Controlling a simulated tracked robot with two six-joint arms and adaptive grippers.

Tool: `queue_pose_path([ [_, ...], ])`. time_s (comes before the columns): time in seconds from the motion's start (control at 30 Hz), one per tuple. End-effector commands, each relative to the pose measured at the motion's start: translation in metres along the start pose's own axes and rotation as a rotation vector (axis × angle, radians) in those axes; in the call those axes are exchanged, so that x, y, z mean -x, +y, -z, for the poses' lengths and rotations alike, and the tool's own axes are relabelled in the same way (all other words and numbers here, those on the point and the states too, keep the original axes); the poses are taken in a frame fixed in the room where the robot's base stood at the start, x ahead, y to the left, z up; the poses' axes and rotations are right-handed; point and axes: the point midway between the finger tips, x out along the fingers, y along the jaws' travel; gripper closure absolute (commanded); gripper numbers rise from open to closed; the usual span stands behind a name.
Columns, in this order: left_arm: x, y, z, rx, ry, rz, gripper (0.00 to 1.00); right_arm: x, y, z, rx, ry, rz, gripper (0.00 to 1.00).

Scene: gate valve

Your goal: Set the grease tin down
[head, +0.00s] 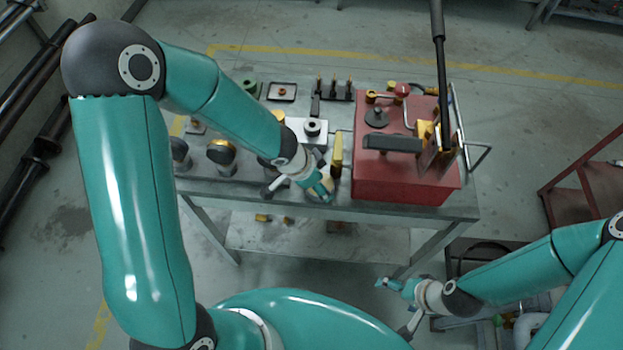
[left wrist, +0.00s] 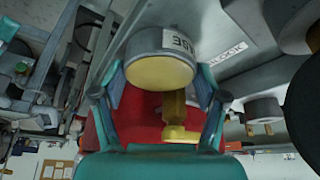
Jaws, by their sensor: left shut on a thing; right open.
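The grease tin (left wrist: 160,62) is a short grey cylinder with a cream end face and a white label with dark letters, partly readable. It fills the middle of the left wrist view, between the two fingers of my left gripper (left wrist: 160,86), which is shut on it. In the head view my left gripper (head: 322,188) is at the front edge of the workbench (head: 410,207), left of the red box; it mostly hides the tin. I cannot tell whether the tin touches the bench top. My right gripper (head: 383,284) is open and empty, low in front of the bench.
The red box (head: 400,190) with a lever and pipes stands close right of my left gripper. A yellow upright piece (head: 337,155) is just behind the gripper. Round gauges (head: 221,152) stand to the left. Small parts line the back; a red cart (head: 585,185) is at right.

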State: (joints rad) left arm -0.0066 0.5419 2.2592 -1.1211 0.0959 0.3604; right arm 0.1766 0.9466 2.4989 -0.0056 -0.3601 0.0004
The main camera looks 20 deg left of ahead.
Motion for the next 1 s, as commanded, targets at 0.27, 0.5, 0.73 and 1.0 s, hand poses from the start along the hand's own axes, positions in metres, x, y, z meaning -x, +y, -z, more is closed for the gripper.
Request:
queue_pose_path([
  [0.27,-0.001,0.000,-0.001,0.000,0.000,0.000,0.04,-0.002,0.001,0.000,0.000,0.000,0.000,0.02],
  [0.5,-0.001,0.000,-0.001,0.000,0.000,0.000,0.02,-0.002,0.001,0.000,0.000,0.000,0.000,0.02],
  [0.73,0.005,0.000,0.001,0.000,0.000,0.000,0.02,0.004,-0.001,0.000,0.000,0.000,0.000,0.02],
  [1.0,0.048,-0.001,0.003,0.002,0.000,0.001,0.02,0.036,-0.013,0.000,0.000,0.000,0.000,0.02],
])
